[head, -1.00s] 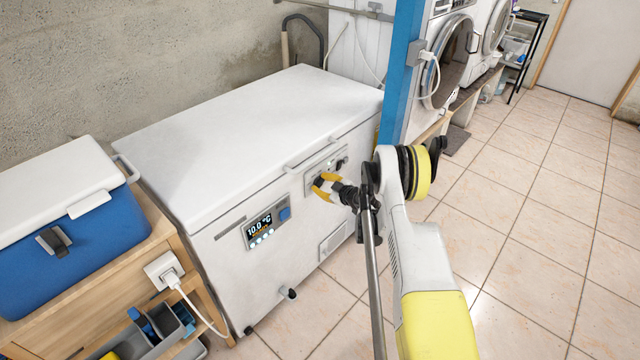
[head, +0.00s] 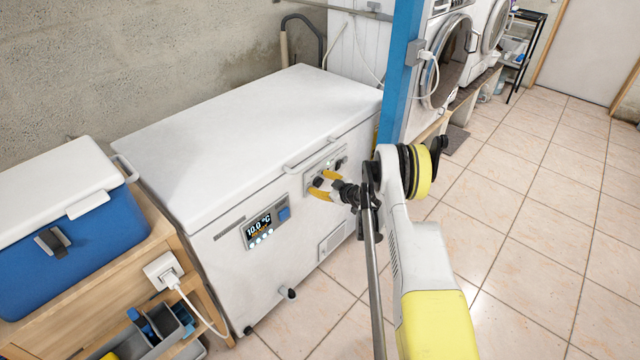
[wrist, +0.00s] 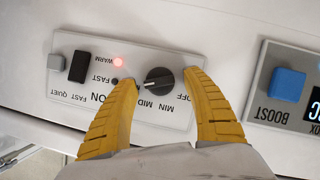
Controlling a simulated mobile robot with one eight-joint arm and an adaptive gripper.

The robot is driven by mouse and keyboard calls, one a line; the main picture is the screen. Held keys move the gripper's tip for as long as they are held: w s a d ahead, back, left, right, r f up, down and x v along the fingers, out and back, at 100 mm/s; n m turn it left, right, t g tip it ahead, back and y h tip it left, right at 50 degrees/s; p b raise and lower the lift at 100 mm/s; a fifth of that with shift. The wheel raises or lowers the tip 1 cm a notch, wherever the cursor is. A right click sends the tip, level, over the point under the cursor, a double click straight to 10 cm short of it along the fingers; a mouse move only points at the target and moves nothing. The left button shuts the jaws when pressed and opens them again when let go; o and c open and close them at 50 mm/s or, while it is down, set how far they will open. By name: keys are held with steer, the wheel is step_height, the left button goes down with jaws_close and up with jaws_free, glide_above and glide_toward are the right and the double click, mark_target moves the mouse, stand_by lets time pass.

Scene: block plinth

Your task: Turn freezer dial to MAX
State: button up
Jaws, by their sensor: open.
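The freezer (head: 255,150) is a white chest with a control panel (wrist: 182,118) on its front. A round black dial (wrist: 158,81) sits on this panel, its pale pointer line facing left in the wrist view. OFF, MIN and MID labels are readable, upside down, around it; a finger hides part of the lettering, and MAX cannot be seen. My gripper (wrist: 160,78) is open, its yellow fingers on either side of the dial, with gaps at both sides. Depth and contact with the panel are unclear. In the head view my gripper (head: 320,184) faces the panel.
A blue post (head: 398,75) stands near the freezer's right end.

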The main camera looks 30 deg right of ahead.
steer(key=v, duration=0.7)
steer(key=shift+s, duration=0.25)
steer(key=shift+d, duration=0.1)
